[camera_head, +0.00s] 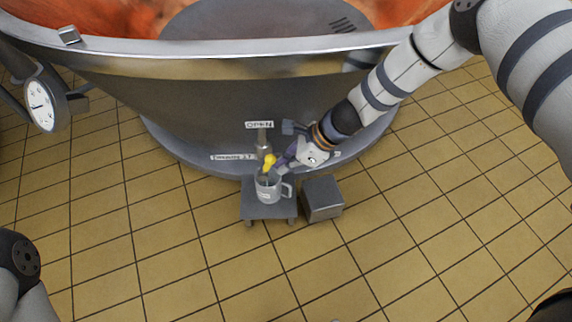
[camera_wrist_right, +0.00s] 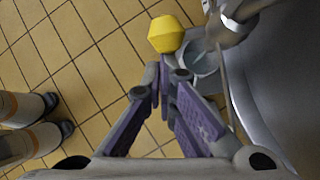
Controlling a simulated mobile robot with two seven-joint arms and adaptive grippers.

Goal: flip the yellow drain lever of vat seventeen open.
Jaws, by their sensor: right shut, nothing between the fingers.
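The yellow drain lever knob (camera_head: 269,160) sits low at the front of the vat (camera_head: 200,110), beside the metal drain spout (camera_head: 263,141) and below an OPEN sign (camera_head: 259,125). My right gripper (camera_head: 280,166) is shut and empty, its tips just right of the knob. In the right wrist view the yellow knob (camera_wrist_right: 166,34) lies just beyond the closed fingertips (camera_wrist_right: 166,72); I cannot tell whether they touch. The metal spout (camera_wrist_right: 228,32) is to the right of the knob. My left gripper is out of view.
A grey mug (camera_head: 268,190) stands on a small stool (camera_head: 252,210) under the spout. A grey box (camera_head: 322,199) is right of the stool. A gauge (camera_head: 43,105) hangs at the left. The tiled floor (camera_head: 180,250) in front is clear.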

